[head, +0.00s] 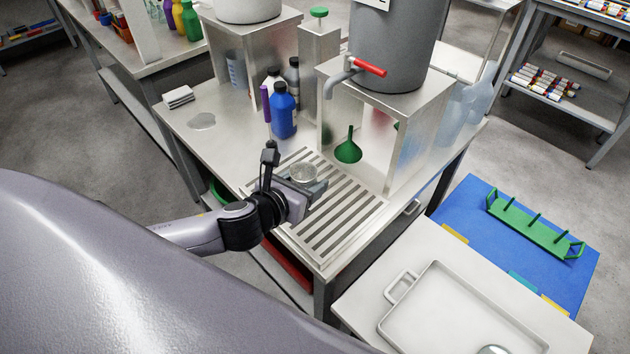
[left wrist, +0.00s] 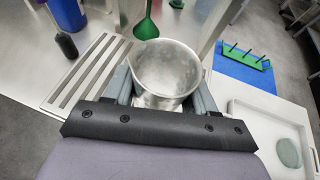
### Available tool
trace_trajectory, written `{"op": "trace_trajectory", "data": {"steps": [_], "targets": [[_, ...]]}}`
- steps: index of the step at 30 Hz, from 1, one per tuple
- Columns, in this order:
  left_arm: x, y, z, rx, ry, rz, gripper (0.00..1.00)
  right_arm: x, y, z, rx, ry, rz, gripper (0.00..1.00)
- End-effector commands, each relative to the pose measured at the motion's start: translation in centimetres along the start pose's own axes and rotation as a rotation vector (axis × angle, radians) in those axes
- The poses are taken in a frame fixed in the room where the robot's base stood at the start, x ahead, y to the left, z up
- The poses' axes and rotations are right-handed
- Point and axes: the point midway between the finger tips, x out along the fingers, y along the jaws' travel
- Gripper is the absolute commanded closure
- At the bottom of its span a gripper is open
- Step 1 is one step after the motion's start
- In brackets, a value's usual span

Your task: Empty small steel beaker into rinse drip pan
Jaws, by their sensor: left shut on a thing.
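The small steel beaker (head: 303,172) is held upright in my left gripper (head: 306,186), above the slotted drip pan. In the left wrist view the beaker (left wrist: 167,73) sits between the two fingers of my left gripper (left wrist: 166,92), its open mouth toward the camera. I cannot make out any contents; the inside looks like bare metal. The rinse drip pan (head: 345,222) is a steel grate with long dark slots, set in the bench top. It also shows in the left wrist view (left wrist: 88,72), left of the beaker. My right gripper is not in view.
A grey tank with a red-handled tap (head: 370,67) stands on a steel stand behind the pan. A green funnel (head: 348,150) and blue bottle (head: 283,115) are near the pan's back edge. A white tray (head: 450,325) lies on a table at right.

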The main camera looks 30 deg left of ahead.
Motion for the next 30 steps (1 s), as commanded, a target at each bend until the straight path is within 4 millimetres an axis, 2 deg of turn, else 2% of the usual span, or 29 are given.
{"op": "trace_trajectory", "data": {"steps": [1,6,15,24,30], "targets": [[1.3,0.8,-0.1,0.011,-0.002,-0.009,0.74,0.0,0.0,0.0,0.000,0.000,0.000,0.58],[4.9,3.2,-0.8,0.032,-0.001,-0.058,0.74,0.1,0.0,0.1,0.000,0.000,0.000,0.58],[9.6,8.3,-2.0,0.059,0.001,-0.133,0.74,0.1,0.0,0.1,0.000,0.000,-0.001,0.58],[11.9,13.0,-3.0,0.072,0.002,-0.179,0.74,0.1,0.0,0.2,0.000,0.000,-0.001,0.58],[12.2,14.3,-3.2,0.077,0.001,-0.191,0.74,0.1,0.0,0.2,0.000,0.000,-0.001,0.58]]}}
